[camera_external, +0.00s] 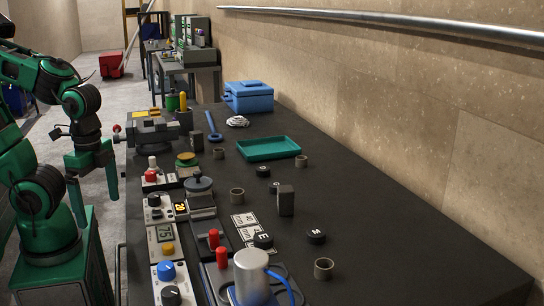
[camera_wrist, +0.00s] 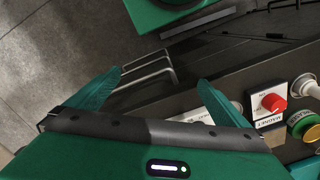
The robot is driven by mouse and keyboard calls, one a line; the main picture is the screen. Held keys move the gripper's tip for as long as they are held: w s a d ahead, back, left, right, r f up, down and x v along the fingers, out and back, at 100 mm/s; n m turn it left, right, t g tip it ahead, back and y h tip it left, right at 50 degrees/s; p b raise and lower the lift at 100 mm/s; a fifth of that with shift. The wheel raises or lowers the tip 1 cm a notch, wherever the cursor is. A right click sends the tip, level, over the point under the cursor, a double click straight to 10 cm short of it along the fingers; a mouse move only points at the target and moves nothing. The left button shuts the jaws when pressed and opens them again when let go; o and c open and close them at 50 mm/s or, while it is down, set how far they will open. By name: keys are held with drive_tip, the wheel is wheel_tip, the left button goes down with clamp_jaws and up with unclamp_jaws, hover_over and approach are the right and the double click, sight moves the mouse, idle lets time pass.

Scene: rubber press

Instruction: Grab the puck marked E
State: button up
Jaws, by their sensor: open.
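The puck marked E (camera_external: 263,241) is a small black disc with a white letter on top. It rests on the dark bench by the white printed cards, behind the silver cylinder. My gripper (camera_external: 92,182) is left of the bench, over the floor side and well apart from the puck, with its green fingers pointing down. In the wrist view my gripper (camera_wrist: 160,78) has its two fingers spread with nothing between them. The puck does not show in the wrist view.
Another lettered puck (camera_external: 316,236) lies right of the E puck. A teal tray (camera_external: 268,149) lies farther back. The bench's right side is mostly clear.

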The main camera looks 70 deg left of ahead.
drive_tip(key=c, duration=1.1)
